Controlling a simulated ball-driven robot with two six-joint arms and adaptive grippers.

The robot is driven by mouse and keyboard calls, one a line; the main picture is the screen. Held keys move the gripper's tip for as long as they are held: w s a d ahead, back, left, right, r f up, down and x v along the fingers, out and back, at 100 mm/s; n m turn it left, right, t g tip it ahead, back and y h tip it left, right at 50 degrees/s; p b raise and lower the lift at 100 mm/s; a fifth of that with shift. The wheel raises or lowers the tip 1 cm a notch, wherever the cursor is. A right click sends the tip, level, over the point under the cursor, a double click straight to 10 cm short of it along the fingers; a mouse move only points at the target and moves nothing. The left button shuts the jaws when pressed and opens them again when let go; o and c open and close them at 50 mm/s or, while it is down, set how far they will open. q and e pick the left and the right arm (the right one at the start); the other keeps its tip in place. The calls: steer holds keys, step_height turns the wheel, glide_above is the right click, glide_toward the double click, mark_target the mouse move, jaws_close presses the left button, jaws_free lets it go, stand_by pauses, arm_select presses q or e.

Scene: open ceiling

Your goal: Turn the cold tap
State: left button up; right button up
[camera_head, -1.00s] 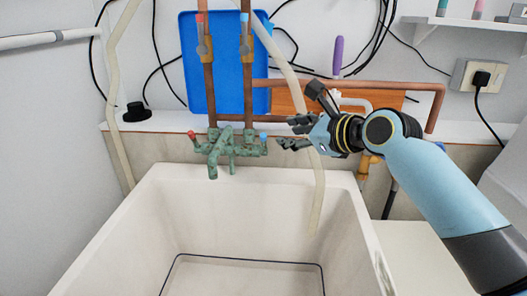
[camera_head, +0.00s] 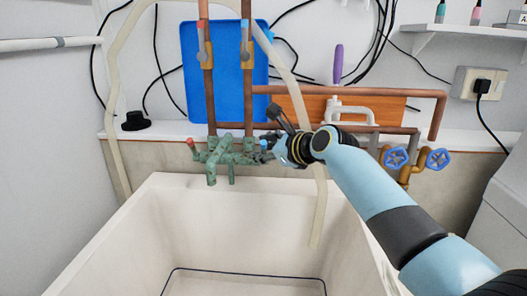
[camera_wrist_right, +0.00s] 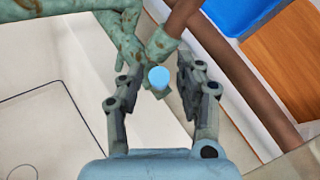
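The green, weathered tap fitting (camera_head: 222,157) is on the wall above the back rim of the sink. Its left handle has a red end (camera_head: 190,142). Its right handle, the cold tap, has a blue end (camera_head: 264,144), partly crowded by my right gripper. My right gripper (camera_head: 270,146) is at the right end of the fitting. In the right wrist view, the blue cap (camera_wrist_right: 159,77) sits between the two separated fingers of my right gripper (camera_wrist_right: 159,70), with a gap visible on each side. My left gripper is not in view.
A white sink (camera_head: 150,225) lies below the taps. Copper pipes (camera_head: 247,90) run down to the fitting, in front of a blue board (camera_head: 226,70). A pale hose (camera_head: 319,205) hangs into the sink. Two blue valve wheels (camera_head: 397,157) are at the right.

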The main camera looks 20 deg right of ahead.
jaws_close()
steer(key=shift+a+f, duration=0.1)
steer(key=shift+f, duration=0.05)
stand_by(0.4)
steer(key=shift+s+f+b, duration=0.1)
steer(key=shift+f+b, duration=0.1)
steer(key=shift+b, duration=0.2)
steer(key=n+t+b, duration=0.1)
steer(key=b, duration=0.1)
steer(key=f+t+b, duration=0.1)
steer(key=b, duration=0.1)
steer(key=shift+s+a+f+n+t, duration=0.2)
steer(key=shift+s+n+t, duration=0.1)
steer(key=shift+s+n, duration=0.1)
steer(key=shift+s+r+b, duration=0.1)
steer(key=shift+r+b, duration=0.15)
steer(key=shift+b, duration=0.45)
